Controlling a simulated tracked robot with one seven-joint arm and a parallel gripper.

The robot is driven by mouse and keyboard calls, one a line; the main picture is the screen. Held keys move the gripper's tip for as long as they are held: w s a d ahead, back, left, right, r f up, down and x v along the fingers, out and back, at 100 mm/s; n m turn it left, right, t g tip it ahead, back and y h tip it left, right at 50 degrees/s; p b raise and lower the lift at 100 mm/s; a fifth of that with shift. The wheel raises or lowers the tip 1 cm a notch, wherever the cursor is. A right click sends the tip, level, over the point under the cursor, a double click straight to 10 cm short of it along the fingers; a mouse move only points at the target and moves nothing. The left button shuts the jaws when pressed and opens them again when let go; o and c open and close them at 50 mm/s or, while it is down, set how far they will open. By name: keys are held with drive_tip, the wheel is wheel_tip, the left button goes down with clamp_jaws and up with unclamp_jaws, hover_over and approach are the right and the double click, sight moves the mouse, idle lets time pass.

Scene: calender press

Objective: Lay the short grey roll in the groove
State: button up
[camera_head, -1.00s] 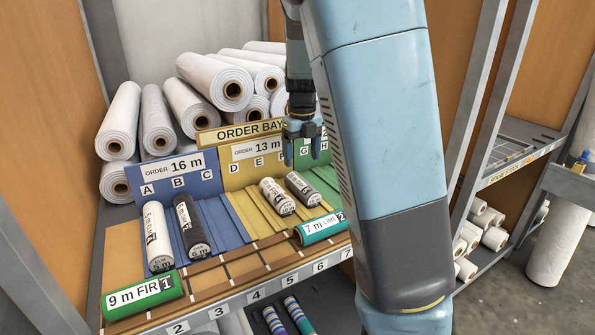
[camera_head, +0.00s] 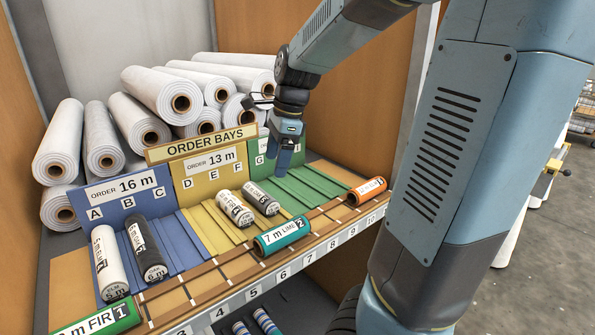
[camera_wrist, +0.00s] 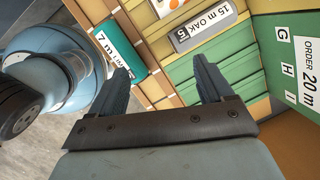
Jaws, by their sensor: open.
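The short grey roll (camera_head: 261,198) lies in the yellow 13 m bay, at its right side beside a short white roll (camera_head: 235,209). In the wrist view the grey roll (camera_wrist: 205,27), marked OAK, lies beyond my fingertips, apart from them. My gripper (camera_head: 285,165) points down over the green bay, to the right of and above the grey roll. In the wrist view its two fingers (camera_wrist: 163,78) are spread with nothing between them. The green bay's grooves (camera_head: 310,185), by letters G, H and I in the wrist view, look empty where visible.
The blue bay holds a long white roll (camera_head: 109,262) and a dark grey roll (camera_head: 147,249). A green roll (camera_head: 97,318), a teal roll (camera_head: 282,236) and an orange roll (camera_head: 367,191) lie along the numbered front rack. Large white rolls (camera_head: 160,92) are stacked behind the bay signs.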

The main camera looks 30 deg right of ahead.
drive_tip(key=s+a+r+n+t+h, duration=0.1)
drive_tip(key=s+r+n+t, duration=0.1)
drive_tip(key=s+n, duration=0.6)
drive_tip(key=s+a+r+n+t+h, duration=0.1)
drive_tip(key=s+a+r+n+t, duration=0.1)
drive_tip(key=s+n, duration=0.7)
drive_tip(key=n, duration=0.2)
drive_tip(key=shift+a+r+n, duration=0.2)
drive_tip(key=shift+r+n, duration=0.15)
drive_tip(key=shift+n, duration=0.05)
